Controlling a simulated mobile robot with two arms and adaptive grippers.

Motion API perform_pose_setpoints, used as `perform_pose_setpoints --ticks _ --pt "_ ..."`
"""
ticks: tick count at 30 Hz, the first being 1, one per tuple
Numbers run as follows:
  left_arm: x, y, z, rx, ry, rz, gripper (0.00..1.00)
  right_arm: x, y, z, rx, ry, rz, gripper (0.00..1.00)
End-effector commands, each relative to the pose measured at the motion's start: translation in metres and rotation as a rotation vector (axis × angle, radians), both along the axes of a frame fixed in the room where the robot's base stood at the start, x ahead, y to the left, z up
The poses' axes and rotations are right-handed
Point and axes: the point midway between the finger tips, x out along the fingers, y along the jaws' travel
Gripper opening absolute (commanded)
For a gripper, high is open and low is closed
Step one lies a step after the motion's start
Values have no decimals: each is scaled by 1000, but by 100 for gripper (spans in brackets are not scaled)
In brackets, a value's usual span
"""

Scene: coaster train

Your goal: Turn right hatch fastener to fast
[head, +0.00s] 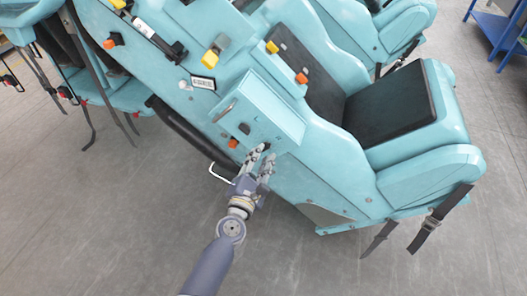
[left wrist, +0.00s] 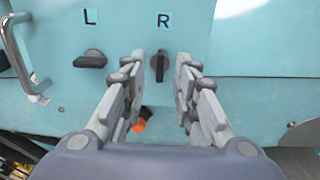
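The right hatch fastener (left wrist: 160,66) is a dark knob under the letter R on the turquoise panel. Its grip bar stands upright in the left wrist view. The left hatch fastener (left wrist: 90,60), under the letter L, has its bar lying level; it also shows as a dark knob in the head view (head: 244,128). My left gripper (left wrist: 161,60) is open, with one finger on each side of the right fastener; whether either touches it I cannot tell. In the head view my left gripper (head: 262,160) is at the panel's lower right and largely hides the right fastener. My right gripper is not in view.
A metal handle (left wrist: 17,52) sticks out left of the fasteners. An orange part (left wrist: 139,125) shows below, between my fingers. The black padded seat (head: 390,112) is to the right, with straps (head: 440,218) hanging from it. Grey floor is clear in front.

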Motion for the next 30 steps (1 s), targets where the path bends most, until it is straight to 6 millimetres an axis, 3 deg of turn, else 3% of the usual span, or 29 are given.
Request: perform_pose_setpoints --ticks 6,16,17,20,21,30 --pt "22 -7 0 0 -1 -1 28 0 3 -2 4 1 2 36" --pt "25 -8 0 0 1 -1 28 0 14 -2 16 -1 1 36" --pt "25 -8 0 0 1 -1 25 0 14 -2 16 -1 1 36" --pt "25 -8 0 0 1 -1 3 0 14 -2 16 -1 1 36" --pt "25 -8 0 0 1 -1 0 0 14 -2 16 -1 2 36" --pt "25 -8 0 8 -2 -1 0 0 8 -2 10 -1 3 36"
